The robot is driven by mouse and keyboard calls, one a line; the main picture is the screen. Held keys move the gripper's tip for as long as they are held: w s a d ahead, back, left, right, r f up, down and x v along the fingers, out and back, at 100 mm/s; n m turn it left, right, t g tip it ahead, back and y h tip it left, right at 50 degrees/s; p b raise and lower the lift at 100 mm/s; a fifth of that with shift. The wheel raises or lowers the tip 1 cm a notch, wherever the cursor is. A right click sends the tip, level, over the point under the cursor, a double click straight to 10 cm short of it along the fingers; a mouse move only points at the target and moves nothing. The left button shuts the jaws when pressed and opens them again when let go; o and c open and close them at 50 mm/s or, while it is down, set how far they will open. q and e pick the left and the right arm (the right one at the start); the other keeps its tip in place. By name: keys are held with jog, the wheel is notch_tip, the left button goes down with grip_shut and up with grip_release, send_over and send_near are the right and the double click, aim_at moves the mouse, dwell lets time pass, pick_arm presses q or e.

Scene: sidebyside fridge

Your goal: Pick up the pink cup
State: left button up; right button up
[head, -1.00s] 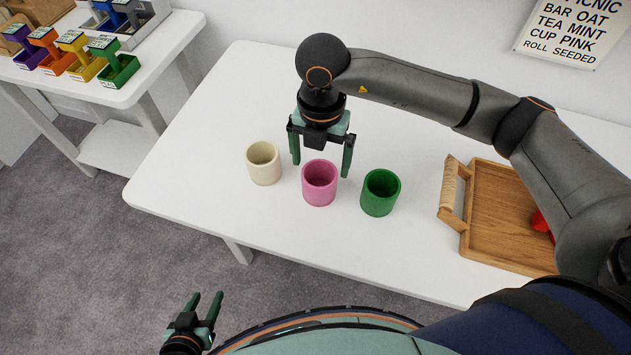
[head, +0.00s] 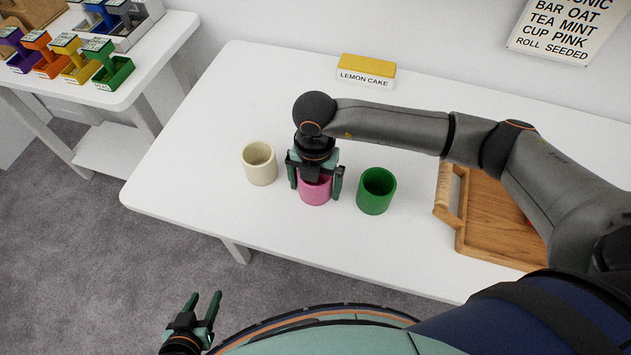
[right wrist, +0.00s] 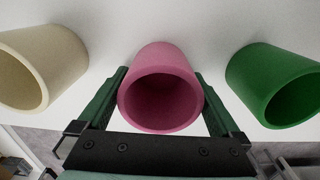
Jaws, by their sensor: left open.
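The pink cup (head: 316,193) stands upright on the white table between two other cups. My right gripper (head: 316,184) is lowered over it from above, with one finger on each side of the cup. In the right wrist view the pink cup (right wrist: 160,98) sits between the fingers, its open mouth facing the camera. The fingers are very close to its sides; I cannot tell whether they touch it. The gripper partly hides the cup's rim in the head view. My left gripper (head: 205,308) is open and empty, low at the front, away from the table.
A cream cup (head: 260,170) stands left of the pink cup, and a green cup (head: 376,192) right. A wooden tray (head: 480,240) lies further right. A yellow lemon cake box (head: 367,70) is at the back. Coloured caddies (head: 114,72) stand on a side table.

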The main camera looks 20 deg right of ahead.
jog(key=c, duration=1)
jog(key=shift+r, duration=0.1)
jog(key=shift+c, duration=0.2)
